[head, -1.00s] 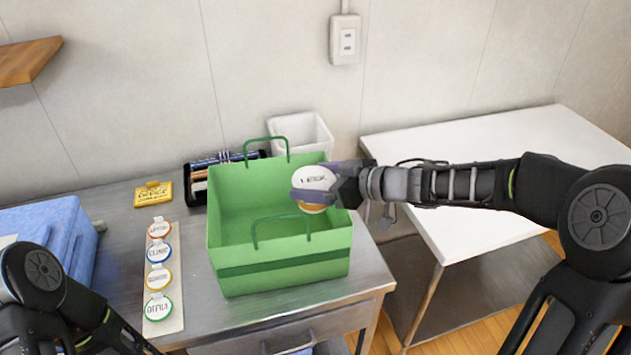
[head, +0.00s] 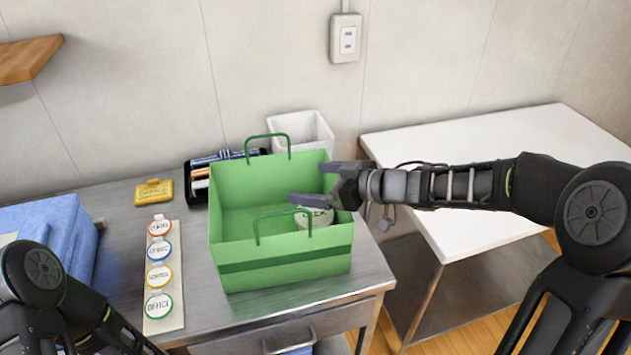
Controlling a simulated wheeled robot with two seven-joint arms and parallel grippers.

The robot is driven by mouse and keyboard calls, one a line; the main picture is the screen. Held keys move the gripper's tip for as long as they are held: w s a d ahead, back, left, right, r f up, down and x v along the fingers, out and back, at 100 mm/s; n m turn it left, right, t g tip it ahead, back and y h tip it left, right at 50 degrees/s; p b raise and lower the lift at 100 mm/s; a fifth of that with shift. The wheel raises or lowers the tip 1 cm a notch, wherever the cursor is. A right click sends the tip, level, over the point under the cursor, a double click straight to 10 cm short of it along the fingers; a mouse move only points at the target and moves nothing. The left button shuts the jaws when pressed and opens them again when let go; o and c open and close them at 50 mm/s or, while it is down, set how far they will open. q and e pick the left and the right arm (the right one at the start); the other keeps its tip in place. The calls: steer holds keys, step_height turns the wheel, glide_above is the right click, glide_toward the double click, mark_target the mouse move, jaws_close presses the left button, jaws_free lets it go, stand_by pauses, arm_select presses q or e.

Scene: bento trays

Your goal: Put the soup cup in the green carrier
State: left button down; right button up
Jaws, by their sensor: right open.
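The green carrier (head: 285,267) is an open-topped box with two thin handles, standing on the metal counter. The soup cup (head: 316,217), pale on top, is inside the carrier at its right side, partly hidden by my right gripper and the front wall. My right gripper (head: 312,184) is open above the carrier's right side, its fingers spread apart over the cup. It no longer grips the cup. My left arm shows at the lower left, but its gripper is out of view.
A strip of round labelled tags (head: 160,268) lies left of the carrier. A black holder (head: 197,190), a white bin (head: 318,133) and a yellow sign (head: 154,193) stand behind. A blue bag (head: 62,225) is at left. The white table (head: 500,150) at right is clear.

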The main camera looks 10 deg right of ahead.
steer(key=shift+d+f, duration=0.1)
steer(key=shift+f, duration=0.1)
arm_select(q)
steer(key=shift+r+p, duration=0.6)
steer(key=shift+p, duration=0.1)
arm_select(e)
steer(key=r+v, duration=0.1)
steer(key=v, duration=1.1)
steer(key=shift+r, duration=0.2)
arm_select(q)
steer(key=c, duration=2.1)
jaws_free()
